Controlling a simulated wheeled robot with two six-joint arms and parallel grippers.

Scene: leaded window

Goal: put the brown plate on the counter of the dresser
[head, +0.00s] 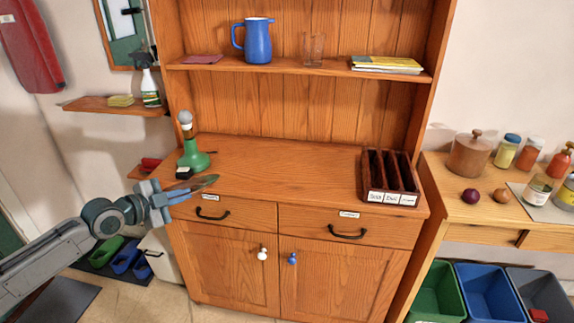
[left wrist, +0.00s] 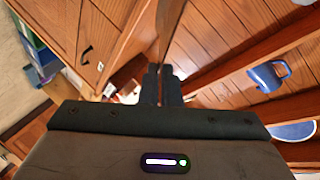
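My left gripper (head: 180,194) is at the front left corner of the dresser, about level with its counter (head: 275,165). Its fingers are close together on a thin brown plate (head: 206,182), seen nearly edge-on and reaching over the counter's left front edge. In the left wrist view, the plate (left wrist: 168,28) stands up from between the fingertips (left wrist: 162,88) as a narrow brown and dark strip. Its full face is hidden. I cannot tell whether it touches the counter. My right gripper is not in view.
A green-based lamp-like object (head: 192,155) stands at the counter's back left, with a small black item (head: 183,173) beside it. A dark divided rack (head: 390,178) fills the right end. The counter's middle is clear. A blue jug (head: 257,40) stands on the shelf above.

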